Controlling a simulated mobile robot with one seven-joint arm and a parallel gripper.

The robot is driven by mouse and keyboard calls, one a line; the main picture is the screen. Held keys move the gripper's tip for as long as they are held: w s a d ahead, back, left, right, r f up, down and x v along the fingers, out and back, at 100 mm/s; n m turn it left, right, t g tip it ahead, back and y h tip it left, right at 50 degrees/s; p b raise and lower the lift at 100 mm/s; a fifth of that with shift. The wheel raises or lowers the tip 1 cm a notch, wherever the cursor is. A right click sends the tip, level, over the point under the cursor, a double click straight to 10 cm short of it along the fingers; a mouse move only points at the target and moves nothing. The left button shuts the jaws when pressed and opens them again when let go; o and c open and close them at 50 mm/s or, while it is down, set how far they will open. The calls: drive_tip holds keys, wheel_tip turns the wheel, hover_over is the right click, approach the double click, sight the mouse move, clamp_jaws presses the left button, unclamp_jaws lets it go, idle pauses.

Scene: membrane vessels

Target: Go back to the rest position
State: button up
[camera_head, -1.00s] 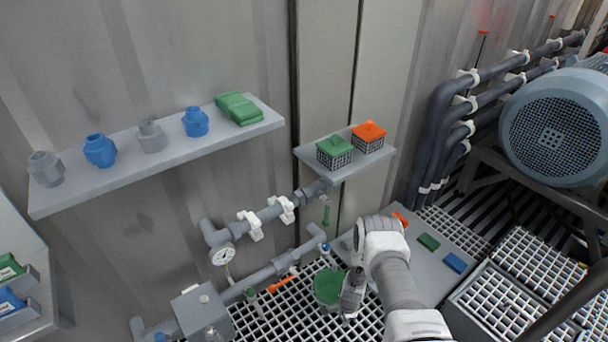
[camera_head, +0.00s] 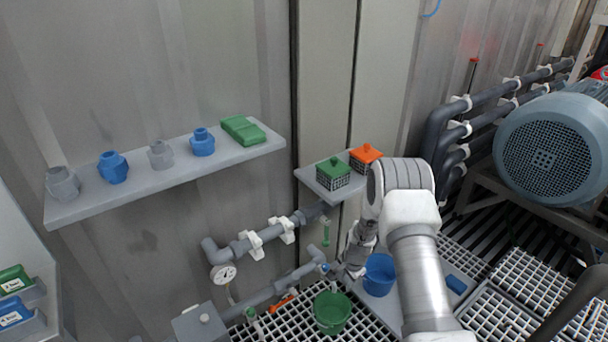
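My arm (camera_head: 415,255) reaches up from the bottom of the view and bends down to the left at the wrist. My gripper (camera_head: 340,272) hangs low, in front of the pipework and above and between a green bucket (camera_head: 332,313) and a blue bucket (camera_head: 380,275). It is small and partly merges with the grey pipes, so its fingers cannot be made out clearly. No object shows in it. Part of the blue bucket's surroundings is hidden by my arm.
A wall shelf (camera_head: 215,166) bears grey and blue fittings and a green block. A smaller shelf (camera_head: 320,190) with green- and orange-topped baskets is close to my wrist. Pipes with a gauge (camera_head: 223,273) run below. A large motor (camera_head: 550,145) stands at right.

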drive_tip(key=s+r+n+t, duration=0.1)
drive_tip(key=s+r+n, duration=0.25)
drive_tip(key=r, duration=1.45)
drive_tip(key=s+r+n+t, duration=0.15)
drive_tip(key=s+r, duration=0.25)
drive_tip(key=r, duration=1.4)
drive_tip(key=s+d+r+n+t, duration=0.1)
drive_tip(key=s+r+n, duration=0.35)
drive_tip(key=s, duration=0.85)
drive_tip(key=s+r+n, duration=0.2)
drive_tip(key=s+r, duration=0.5)
drive_tip(key=s, duration=0.5)
wheel_tip(320, 180, up, 22)
drive_tip(key=p, duration=2.2)
drive_tip(key=shift+r+h+p, duration=0.25)
drive_tip(key=shift+h+p, duration=0.05)
drive_tip(key=shift+p, duration=0.1)
